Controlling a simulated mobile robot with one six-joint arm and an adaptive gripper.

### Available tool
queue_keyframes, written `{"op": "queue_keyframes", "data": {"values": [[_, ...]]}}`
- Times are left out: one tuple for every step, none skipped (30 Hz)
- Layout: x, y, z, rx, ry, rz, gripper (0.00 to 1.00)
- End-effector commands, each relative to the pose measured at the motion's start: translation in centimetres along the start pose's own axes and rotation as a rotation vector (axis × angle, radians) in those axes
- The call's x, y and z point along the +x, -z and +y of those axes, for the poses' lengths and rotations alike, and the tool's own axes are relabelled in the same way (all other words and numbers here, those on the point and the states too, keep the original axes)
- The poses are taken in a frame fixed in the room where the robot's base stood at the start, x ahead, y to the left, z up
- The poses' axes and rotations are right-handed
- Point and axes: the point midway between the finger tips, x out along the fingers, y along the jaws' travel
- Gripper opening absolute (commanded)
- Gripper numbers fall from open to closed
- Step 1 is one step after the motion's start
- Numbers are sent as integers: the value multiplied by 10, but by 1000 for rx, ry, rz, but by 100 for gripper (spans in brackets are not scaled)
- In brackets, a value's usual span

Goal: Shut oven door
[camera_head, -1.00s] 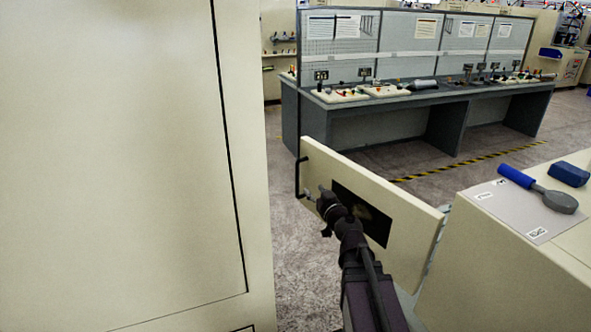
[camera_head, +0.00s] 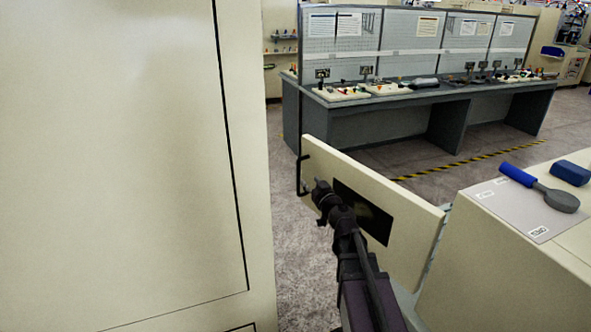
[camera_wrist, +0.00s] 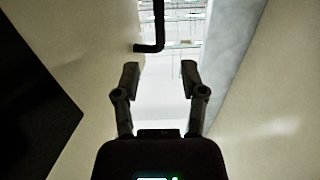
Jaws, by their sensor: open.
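The oven door (camera_head: 412,208) is a cream panel with a dark window (camera_head: 365,213) and stands swung open from the cream oven body (camera_head: 490,265) at its right end. A black bar handle (camera_head: 300,176) sits at the door's far left end. My gripper (camera_head: 321,187) is in front of the door's face, near the handle. In the wrist view, my gripper (camera_wrist: 160,72) is open with nothing between its fingers. The door's face (camera_wrist: 95,50) and window (camera_wrist: 35,105) are on the left there, and the handle (camera_wrist: 158,30) is beyond the fingertips. I see no contact with the door.
A tall cream cabinet (camera_head: 110,150) fills the left side, with a floor gap between it and the door. A blue-handled tool (camera_head: 540,188) and a blue block (camera_head: 570,173) lie on the right-hand top. A grey workbench (camera_head: 400,105) stands behind.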

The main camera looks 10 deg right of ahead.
Motion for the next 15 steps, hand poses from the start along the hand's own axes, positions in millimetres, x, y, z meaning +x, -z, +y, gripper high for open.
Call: {"op": "queue_keyframes", "data": {"values": [[12, 0, 1, 0, 1, 0, 54], [16, 0, 1, 0, 1, 0, 54], [23, 0, 0, 0, 2, 0, 54], [28, 0, 0, 0, 2, 0, 54], [32, 0, 0, 0, 2, 0, 54], [38, 0, 0, 0, 1, 0, 54], [43, 0, 0, 0, 1, 0, 54], [48, 0, 0, 0, 1, 0, 54], [54, 0, 0, 0, 1, 0, 54], [58, 0, 0, 0, 1, 0, 54], [62, 0, 0, 0, 2, 0, 54], [68, 0, 0, 0, 2, 0, 54], [72, 0, 0, 0, 2, 0, 54], [75, 0, 0, 0, 2, 0, 54], [80, 0, -1, 0, 2, 0, 54]]}}
